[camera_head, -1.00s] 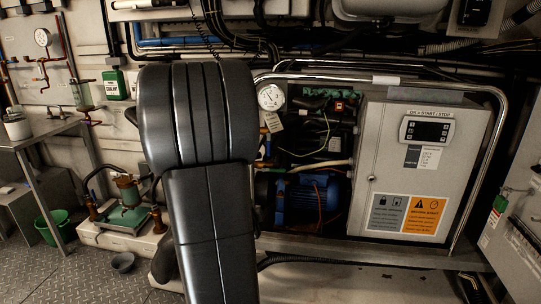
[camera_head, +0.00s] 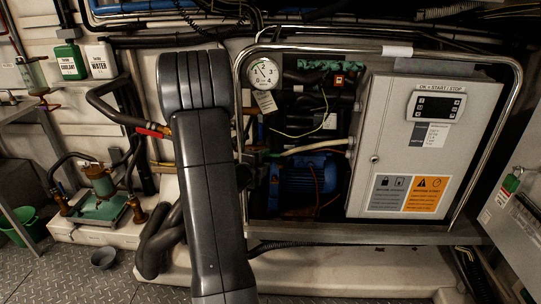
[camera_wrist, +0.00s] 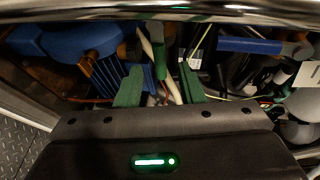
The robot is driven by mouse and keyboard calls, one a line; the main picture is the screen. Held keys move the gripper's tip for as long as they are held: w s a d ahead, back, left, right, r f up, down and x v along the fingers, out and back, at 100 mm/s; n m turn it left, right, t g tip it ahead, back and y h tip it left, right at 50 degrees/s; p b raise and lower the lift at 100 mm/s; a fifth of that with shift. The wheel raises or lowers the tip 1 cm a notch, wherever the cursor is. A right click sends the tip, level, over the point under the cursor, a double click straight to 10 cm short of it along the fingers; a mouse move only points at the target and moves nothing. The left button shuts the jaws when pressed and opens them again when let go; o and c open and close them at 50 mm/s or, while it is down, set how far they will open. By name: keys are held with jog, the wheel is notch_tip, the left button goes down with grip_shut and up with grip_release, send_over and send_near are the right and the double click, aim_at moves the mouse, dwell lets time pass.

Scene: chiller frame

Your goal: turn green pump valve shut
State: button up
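In the wrist view, the two green fingers of my gripper (camera_wrist: 160,88) stand apart, pointing into the chiller frame. A narrow green piece (camera_wrist: 160,58), which looks like a valve handle, shows ahead between the fingertips. I cannot tell whether the fingers touch it. Copper-coloured and white lines lie close around it. The blue pump motor (camera_wrist: 75,42) is to its left, and also shows in the head view (camera_head: 300,182). In the head view my arm hides my gripper, and I cannot make out the green valve handle there.
A shiny frame rail (camera_wrist: 150,12) crosses the top of the wrist view. A blue-handled part (camera_wrist: 250,45) is at right. In the head view, the control box (camera_head: 410,145) bounds the right, a pressure gauge (camera_head: 265,73) hangs above, and a red handle (camera_head: 150,131) is left of my arm.

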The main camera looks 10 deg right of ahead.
aim_at(270, 156)
jog(key=x, duration=0.5)
grip_shut()
